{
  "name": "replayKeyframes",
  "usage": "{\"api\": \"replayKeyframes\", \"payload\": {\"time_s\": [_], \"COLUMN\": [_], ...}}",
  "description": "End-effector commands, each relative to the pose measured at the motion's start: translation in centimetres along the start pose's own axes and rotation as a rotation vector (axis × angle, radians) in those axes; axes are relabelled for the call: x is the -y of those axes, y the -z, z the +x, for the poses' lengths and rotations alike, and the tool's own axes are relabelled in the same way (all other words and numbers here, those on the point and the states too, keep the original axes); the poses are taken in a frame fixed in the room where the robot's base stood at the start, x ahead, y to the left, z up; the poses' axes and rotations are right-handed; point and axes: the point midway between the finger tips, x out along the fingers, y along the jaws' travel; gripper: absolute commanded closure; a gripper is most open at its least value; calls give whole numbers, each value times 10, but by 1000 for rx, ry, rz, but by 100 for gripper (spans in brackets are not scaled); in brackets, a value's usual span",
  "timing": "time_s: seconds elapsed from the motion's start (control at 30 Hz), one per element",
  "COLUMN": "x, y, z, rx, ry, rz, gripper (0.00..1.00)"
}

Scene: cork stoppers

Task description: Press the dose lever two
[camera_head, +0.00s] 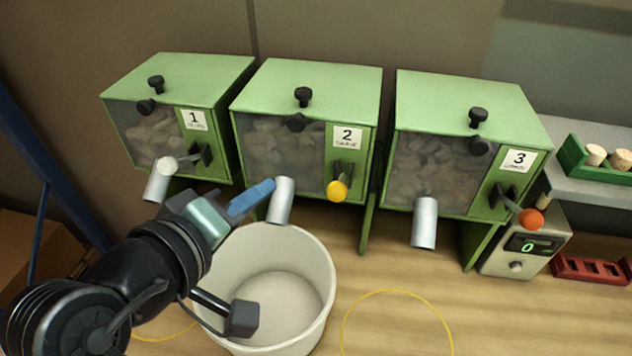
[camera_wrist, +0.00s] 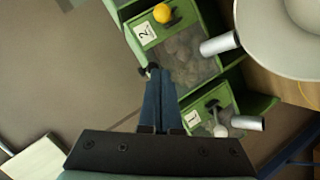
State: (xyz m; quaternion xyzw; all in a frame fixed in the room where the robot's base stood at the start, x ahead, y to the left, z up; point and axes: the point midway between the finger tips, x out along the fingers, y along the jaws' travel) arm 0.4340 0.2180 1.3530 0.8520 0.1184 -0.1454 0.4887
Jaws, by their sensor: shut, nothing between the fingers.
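Dispenser two (camera_head: 322,82) is a green box with a clear front and a label "2". Its dose lever is a short black arm ending in a yellow knob (camera_head: 337,190), low on the front at the right. The yellow knob also shows at the top of the wrist view (camera_wrist: 162,13), clear of the fingers. My gripper (camera_head: 264,190) is shut and empty, its blue fingers left of the lever and close to the metal spout (camera_head: 281,200) in the picture. I cannot tell whether they touch the spout. In the wrist view the shut fingers (camera_wrist: 157,78) overlap dispenser two's edge.
A white bucket (camera_head: 325,285) stands below spout two. Dispenser one (camera_head: 180,68) with a pale knob is left; dispenser three (camera_head: 468,98) with an orange knob (camera_head: 530,218) is right. A scale (camera_head: 540,240) and red rack (camera_head: 590,269) stand far right. A yellow ring (camera_head: 397,291) marks bare table.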

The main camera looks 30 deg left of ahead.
Motion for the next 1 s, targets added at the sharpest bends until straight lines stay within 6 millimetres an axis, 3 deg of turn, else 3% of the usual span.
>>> {"api": "replayKeyframes", "payload": {"time_s": [0.27,0.7,1.0], "x": [-2,-3,-2], "y": [0,1,-34], "z": [16,104,109], "rx": [3,2,0], "ry": [-2,1,0], "rz": [0,2,3], "gripper": [100,100,100]}}
